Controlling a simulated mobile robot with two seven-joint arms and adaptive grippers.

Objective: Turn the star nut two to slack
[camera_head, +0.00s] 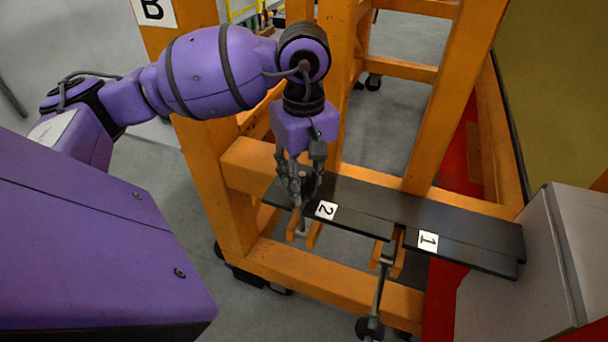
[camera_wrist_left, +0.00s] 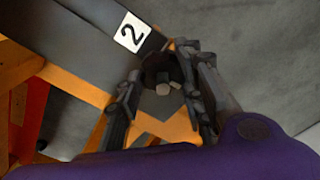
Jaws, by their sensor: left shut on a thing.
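Star nut two (camera_wrist_left: 157,66) is a dark, round knob with a pale bolt end in its middle, seen between my fingers in the left wrist view. My left gripper (camera_head: 300,190) points down at the left end of the black plates, beside label 2 (camera_head: 326,210). Its fingers, also seen in the left wrist view (camera_wrist_left: 160,85), are shut on star nut two from both sides. In the head view the fingers mostly hide the nut, and a short grey rod (camera_head: 301,222) shows below them. My right gripper is not in view.
Label 1 (camera_head: 428,240) marks the right part of the black plate (camera_head: 470,228). There another rod hangs down with a dark star nut (camera_head: 370,328) at its end. Orange frame beams (camera_head: 330,285) surround the plates. A grey box (camera_head: 520,260) stands at the right.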

